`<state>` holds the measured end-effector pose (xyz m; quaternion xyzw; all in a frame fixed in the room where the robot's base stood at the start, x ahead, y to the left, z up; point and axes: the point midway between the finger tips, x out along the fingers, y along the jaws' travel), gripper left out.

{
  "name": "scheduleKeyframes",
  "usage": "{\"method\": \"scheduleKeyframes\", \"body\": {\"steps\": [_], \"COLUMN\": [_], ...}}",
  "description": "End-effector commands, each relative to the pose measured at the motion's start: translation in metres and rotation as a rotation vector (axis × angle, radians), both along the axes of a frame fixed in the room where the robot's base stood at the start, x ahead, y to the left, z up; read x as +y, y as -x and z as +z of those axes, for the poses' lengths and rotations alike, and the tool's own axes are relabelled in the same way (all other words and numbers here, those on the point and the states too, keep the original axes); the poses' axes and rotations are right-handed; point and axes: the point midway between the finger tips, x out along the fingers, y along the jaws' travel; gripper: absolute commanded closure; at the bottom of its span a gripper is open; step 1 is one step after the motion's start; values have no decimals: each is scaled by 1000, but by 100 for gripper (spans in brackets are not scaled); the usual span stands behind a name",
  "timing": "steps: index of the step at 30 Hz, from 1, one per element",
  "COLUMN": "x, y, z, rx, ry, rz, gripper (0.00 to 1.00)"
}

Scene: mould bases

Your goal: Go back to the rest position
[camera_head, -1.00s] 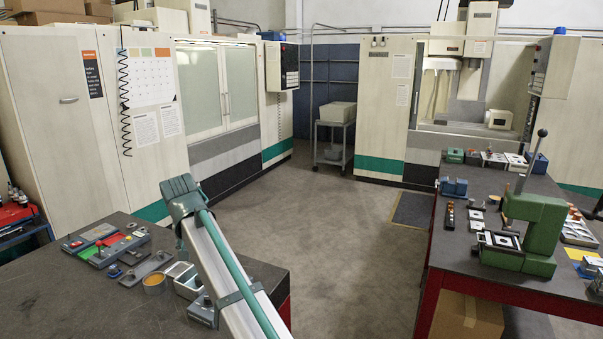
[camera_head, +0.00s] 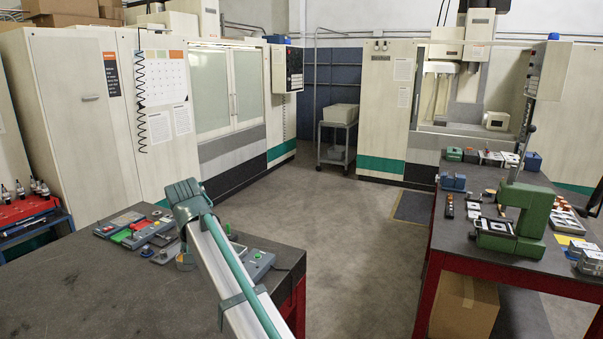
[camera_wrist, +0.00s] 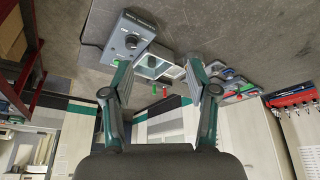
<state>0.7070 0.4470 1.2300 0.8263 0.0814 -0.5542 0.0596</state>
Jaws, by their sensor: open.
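My gripper (camera_wrist: 159,64) shows in the wrist view with its two fingers spread apart and nothing between them. The wrist picture looks upside down. Beyond the fingertips lie a grey control box (camera_wrist: 131,40) with a knob and a green button, and a light-framed tray (camera_wrist: 153,65); both rest on a dark tabletop. I see no contact between the fingers and these things. In the head view my white arm link with a teal hose rises from the bottom edge over the left table (camera_head: 90,290); my gripper cannot be made out there.
Mould plates (camera_head: 140,230) and small parts lie along the left table's far edge. The right table (camera_head: 470,235) carries a green press (camera_head: 527,212) and several small parts. Machine cabinets line the back, with a cart (camera_head: 336,145) between them. The floor between the tables is clear.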

Motion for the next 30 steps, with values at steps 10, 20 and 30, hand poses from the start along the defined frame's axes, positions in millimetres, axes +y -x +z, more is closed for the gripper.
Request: {"method": "scheduleKeyframes", "body": {"steps": [10,20,30], "x": [-73,-206,-362], "y": [-9,11,101], "z": [-84,-217,-357], "rx": [50,146,281], "ry": [30,65,64], "rz": [-27,-77,-145], "gripper": [42,42,42]}}
